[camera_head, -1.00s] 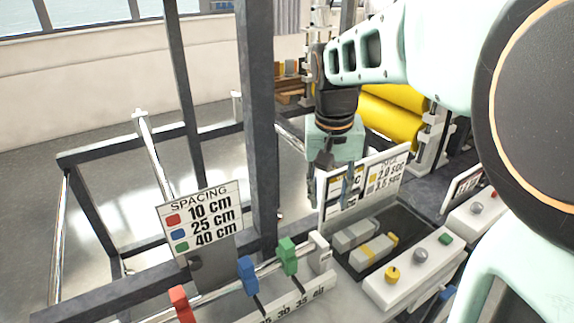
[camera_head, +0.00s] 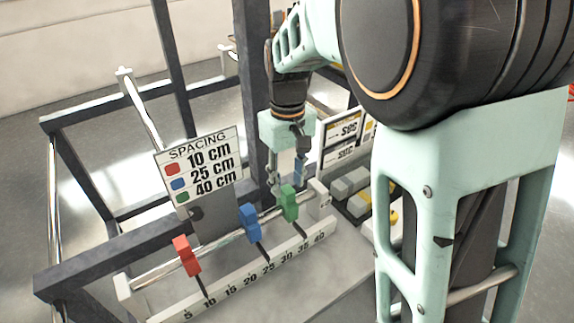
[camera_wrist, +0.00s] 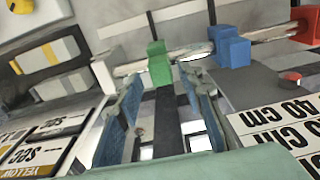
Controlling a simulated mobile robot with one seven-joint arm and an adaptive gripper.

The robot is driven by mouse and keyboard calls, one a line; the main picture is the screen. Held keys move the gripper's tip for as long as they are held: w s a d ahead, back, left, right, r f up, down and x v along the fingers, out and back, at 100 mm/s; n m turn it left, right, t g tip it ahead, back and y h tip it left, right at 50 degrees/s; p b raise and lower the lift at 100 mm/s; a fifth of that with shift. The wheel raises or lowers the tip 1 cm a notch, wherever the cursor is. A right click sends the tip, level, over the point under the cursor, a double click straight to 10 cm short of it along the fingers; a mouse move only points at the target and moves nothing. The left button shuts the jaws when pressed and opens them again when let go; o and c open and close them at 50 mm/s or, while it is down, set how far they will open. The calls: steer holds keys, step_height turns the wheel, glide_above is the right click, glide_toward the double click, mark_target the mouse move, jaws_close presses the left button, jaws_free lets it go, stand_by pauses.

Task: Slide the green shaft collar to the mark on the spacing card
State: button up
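The green collar (camera_head: 288,204) sits on a horizontal rod (camera_head: 218,229), its dark pointer near the 35 on the white scale (camera_head: 245,276). The spacing card (camera_head: 200,165) lists red 10 cm, blue 25 cm and green 40 cm. My gripper (camera_head: 286,178) points down just above and behind the green collar. In the wrist view the gripper (camera_wrist: 165,95) is open and empty, with the green collar (camera_wrist: 159,66) lined up between its fingertips and a little beyond them. I cannot tell whether either finger touches it.
The blue collar (camera_head: 250,223) stands left of the green one, pointer near 25; the red collar (camera_head: 186,256) is near 10. A white end block (camera_head: 320,197) holds the rod's right end. A sign (camera_head: 342,140) and grey and yellow blocks (camera_head: 350,187) are close on the right.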

steer(key=shift+f, duration=1.1)
jaws_close()
